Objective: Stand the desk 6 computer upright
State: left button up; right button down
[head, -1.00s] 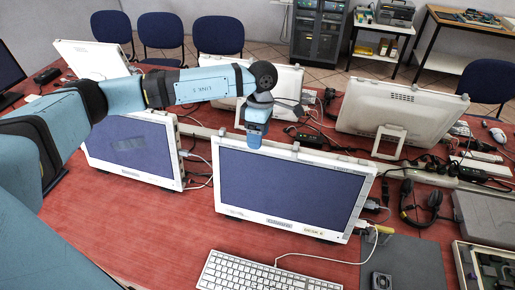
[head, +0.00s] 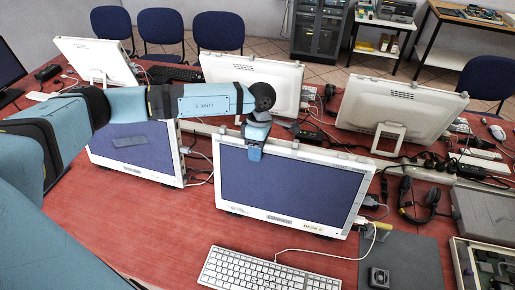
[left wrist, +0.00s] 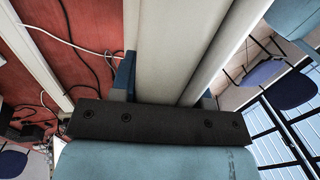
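The desk 6 computer (head: 285,190) is a white all-in-one with a dark blue screen and a "DESK 6" label at its lower right. It stands on its lower edge at the middle of the red table, screen facing me and leaning back somewhat. My left gripper (head: 256,146) reaches down over its top edge, with one blue finger in front of the screen. In the left wrist view, the gripper (left wrist: 168,98) has a finger on each side of the pale casing (left wrist: 165,50) and appears shut on it. The back of the computer is hidden in the head view. My right gripper is out of view.
A white keyboard (head: 268,272) lies in front, its cable running to the computer's right. Another computer (head: 135,150) stands close on the left, others behind. A headset (head: 420,203), cables and a grey mat (head: 408,255) lie on the right. The front left of the table is clear.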

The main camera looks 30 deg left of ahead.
aim_at(254, 174)
pick_arm(q)
jog(key=shift+s+d+r+t+b, duration=0.15)
jog(key=shift+s+t+b, duration=0.15)
jog(key=shift+s, duration=0.3)
jog(key=shift+s+d+f+t+b, duration=0.15)
jog(key=shift+s+b, duration=0.2)
jog(key=shift+s, duration=0.2)
jog(key=shift+s+d+r+t+b, duration=0.15)
jog(key=shift+s+t+b, duration=0.15)
jog(key=shift+s, duration=0.3)
grip_shut()
jog(key=shift+s+r, duration=0.1)
jog(key=shift+s, duration=0.2)
grip_release()
jog(key=shift+d, duration=0.1)
jog(key=shift+w, duration=0.1)
jog(key=o, duration=1.1)
jog(key=shift+o, duration=0.8)
jog(key=shift+s+r, duration=0.15)
jog(key=shift+s, duration=0.1)
jog(key=shift+w, duration=0.1)
